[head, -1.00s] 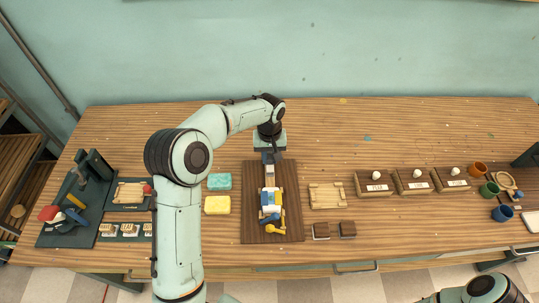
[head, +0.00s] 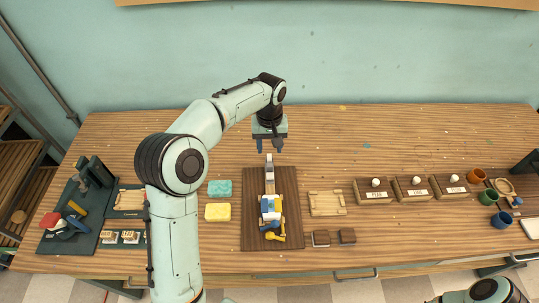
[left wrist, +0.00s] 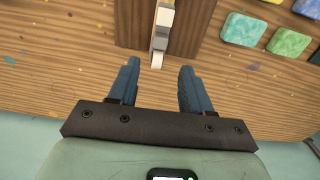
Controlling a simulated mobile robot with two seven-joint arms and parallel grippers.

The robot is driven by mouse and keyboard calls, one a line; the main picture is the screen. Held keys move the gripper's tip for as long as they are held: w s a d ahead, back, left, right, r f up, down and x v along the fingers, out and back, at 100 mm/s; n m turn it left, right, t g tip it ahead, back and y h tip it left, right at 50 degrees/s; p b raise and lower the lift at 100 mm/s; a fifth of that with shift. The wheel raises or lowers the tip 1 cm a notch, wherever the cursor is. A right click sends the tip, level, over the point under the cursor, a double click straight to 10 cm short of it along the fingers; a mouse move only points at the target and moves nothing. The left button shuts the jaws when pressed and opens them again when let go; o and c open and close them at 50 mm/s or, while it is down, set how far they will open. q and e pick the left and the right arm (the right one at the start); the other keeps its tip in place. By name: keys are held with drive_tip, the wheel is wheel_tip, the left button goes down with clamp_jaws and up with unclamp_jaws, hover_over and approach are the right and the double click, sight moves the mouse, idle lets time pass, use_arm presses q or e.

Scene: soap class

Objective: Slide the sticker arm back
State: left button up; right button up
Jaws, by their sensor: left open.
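The sticker device lies on a dark brown board (head: 285,218). Its long pale grey arm (head: 269,174) points to the back edge of the board, with a blue and white body (head: 269,207) and a yellow handle (head: 275,237) in front. My left gripper (head: 270,148) is open and empty, just behind the arm's far end. In the left wrist view, the arm's white tip (left wrist: 157,60) shows between and slightly ahead of the open fingers (left wrist: 159,68), touching neither. My right gripper is out of view.
Teal (head: 219,188) and yellow (head: 217,212) soap bars lie left of the board. A wooden tray (head: 327,203) and two brown blocks (head: 321,238) lie to its right. The table behind the board is clear.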

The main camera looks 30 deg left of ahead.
use_arm(q)
wheel_tip(320, 180, up, 5)
drive_tip(key=shift+f+p, duration=0.15)
drive_tip(key=shift+p, duration=0.15)
drive_tip(key=shift+f, duration=0.1)
idle(0.3)
